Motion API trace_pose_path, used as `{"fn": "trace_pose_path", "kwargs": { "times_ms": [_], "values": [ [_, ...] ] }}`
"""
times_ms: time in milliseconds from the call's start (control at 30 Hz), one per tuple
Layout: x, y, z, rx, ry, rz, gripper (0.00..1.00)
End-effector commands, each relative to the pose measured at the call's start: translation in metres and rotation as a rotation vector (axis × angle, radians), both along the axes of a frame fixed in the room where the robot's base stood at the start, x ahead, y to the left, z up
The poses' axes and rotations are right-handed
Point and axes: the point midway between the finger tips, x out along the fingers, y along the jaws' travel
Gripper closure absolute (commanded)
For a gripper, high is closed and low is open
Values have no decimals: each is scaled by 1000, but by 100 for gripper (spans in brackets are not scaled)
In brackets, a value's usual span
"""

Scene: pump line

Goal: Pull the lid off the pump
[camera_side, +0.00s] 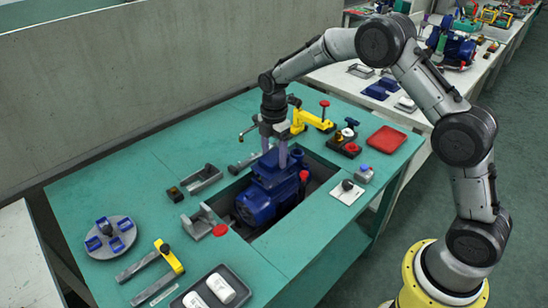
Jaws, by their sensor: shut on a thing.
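The blue pump (256,208) sits in a dark recess in the green bench top. Its blue lid (269,172) is the upper part of the body, under my gripper; at this size I cannot tell whether a gap separates lid and pump. My gripper (274,160) points straight down over the pump, its two pale purple fingers at either side of the lid's top. It is shut on the lid. The exact contact is small and partly hidden by the fingers.
A yellow clamp (310,119) stands just behind my gripper, and a red-knobbed part (303,177) rises right of the pump. A grey bracket (207,219) is at left. A red tray (387,139) lies at the back right. Bare bench (110,185) shows at left.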

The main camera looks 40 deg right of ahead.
Motion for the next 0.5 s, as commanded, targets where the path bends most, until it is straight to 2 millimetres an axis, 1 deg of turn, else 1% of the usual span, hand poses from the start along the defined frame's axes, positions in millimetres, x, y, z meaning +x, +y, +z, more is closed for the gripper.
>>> {"fn": "trace_pose_path", "kwargs": {
  "times_ms": [300, 500],
  "values": [
    [1, 0, 15, 0, -2, 0, 89],
    [0, 0, 21, 0, -2, 0, 89]
  ]
}}
